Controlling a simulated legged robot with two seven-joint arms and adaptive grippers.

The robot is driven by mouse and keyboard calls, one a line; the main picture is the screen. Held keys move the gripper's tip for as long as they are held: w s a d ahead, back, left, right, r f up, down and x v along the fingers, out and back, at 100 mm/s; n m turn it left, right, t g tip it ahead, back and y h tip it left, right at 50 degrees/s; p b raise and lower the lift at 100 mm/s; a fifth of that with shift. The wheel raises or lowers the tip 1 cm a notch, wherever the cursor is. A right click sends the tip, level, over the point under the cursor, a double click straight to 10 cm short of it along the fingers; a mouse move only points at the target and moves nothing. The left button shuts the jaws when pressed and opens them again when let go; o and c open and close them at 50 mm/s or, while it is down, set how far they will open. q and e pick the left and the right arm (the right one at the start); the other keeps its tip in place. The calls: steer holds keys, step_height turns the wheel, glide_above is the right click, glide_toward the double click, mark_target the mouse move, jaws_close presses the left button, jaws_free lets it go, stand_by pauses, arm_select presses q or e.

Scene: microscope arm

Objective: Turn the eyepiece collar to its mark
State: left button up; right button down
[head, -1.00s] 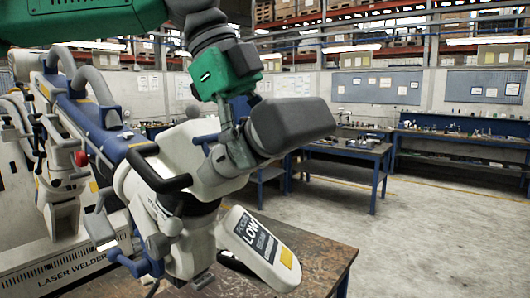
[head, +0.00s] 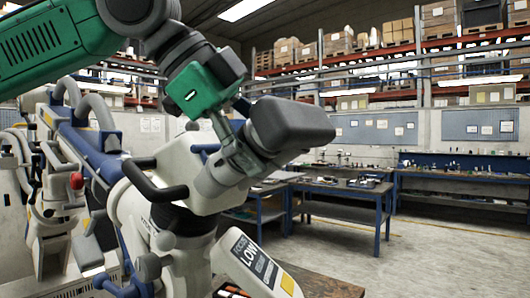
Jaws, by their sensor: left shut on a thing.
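The microscope head (head: 180,190) is a white and grey body on a jointed white and blue arm, left of centre in the head view. Its dark grey eyepiece block (head: 292,124) sticks out to the upper right. A light grey barrel (head: 213,181) joins the block to the body. My left gripper (head: 246,160), below its green housing (head: 203,90), is shut on the eyepiece collar at this joint. The fingers hide most of the collar, and I cannot make out its mark. My right gripper is not in view.
A white "LOW" label panel (head: 262,268) hangs below the head. A black curved handle (head: 150,182) sits to its left. A brown worktop (head: 325,286) lies underneath. Blue workbenches (head: 350,188) stand behind, with open floor (head: 430,260) at right.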

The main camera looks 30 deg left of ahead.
arm_select(q)
steer(key=shift+a+f, duration=0.1)
steer(key=o, duration=0.8)
steer(key=shift+o, duration=0.5)
steer(key=shift+a, duration=0.6)
steer(key=v, duration=1.1)
steer(key=shift+s+a, duration=0.15)
steer(key=shift+a, duration=0.2)
